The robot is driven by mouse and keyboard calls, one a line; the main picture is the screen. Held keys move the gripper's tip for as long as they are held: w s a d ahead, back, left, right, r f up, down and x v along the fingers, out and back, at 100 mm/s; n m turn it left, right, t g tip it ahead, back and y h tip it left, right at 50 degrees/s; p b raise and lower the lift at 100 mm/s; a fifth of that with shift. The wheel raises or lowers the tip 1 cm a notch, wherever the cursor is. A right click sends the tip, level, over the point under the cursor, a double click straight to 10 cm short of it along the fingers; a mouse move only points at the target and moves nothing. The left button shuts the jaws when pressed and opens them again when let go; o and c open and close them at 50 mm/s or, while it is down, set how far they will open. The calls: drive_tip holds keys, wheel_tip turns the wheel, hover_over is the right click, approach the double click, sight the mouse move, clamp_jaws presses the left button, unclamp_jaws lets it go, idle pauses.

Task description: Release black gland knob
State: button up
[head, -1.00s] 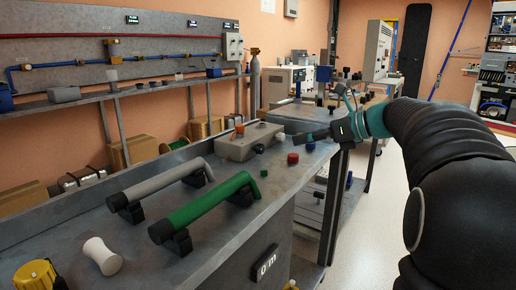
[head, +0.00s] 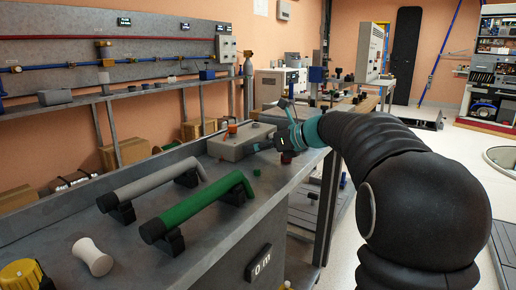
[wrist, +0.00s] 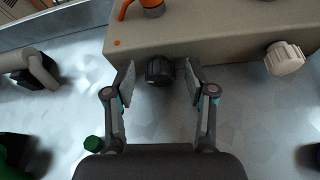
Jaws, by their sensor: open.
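The black gland knob (wrist: 159,71) sticks out of the front face of the beige box (wrist: 222,36) in the wrist view. My gripper (wrist: 158,80) is open, with one finger on each side of the knob. Small gaps show between the knob and both fingers. In the head view my gripper (head: 258,147) is at the right end of the beige box (head: 225,150) on the bench, and the black knob cannot be made out there.
An orange handle (wrist: 150,6) sits on the box, and a white knob (wrist: 285,58) is on its face to the right. A small green piece (wrist: 93,144) lies on the bench. Grey (head: 150,187) and green (head: 195,208) bar handles stand nearer in the head view.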

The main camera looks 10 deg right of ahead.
clamp_jaws()
idle(0.3)
drive_tip(key=n+t+h+b, duration=0.1)
drive_tip(key=b, duration=0.1)
drive_tip(key=n+b, duration=0.1)
drive_tip(key=n, duration=0.1)
drive_tip(key=shift+s+a+f+t+h+b, duration=0.15)
drive_tip(key=shift+s+f+t+h+b, duration=0.05)
drive_tip(key=shift+t+h+b, duration=0.2)
drive_tip(key=shift+n+t+h+b, duration=0.3)
drive_tip(key=shift+n+t+b, duration=0.1)
drive_tip(key=shift+n+b, duration=0.65)
drive_tip(key=shift+r, duration=0.15)
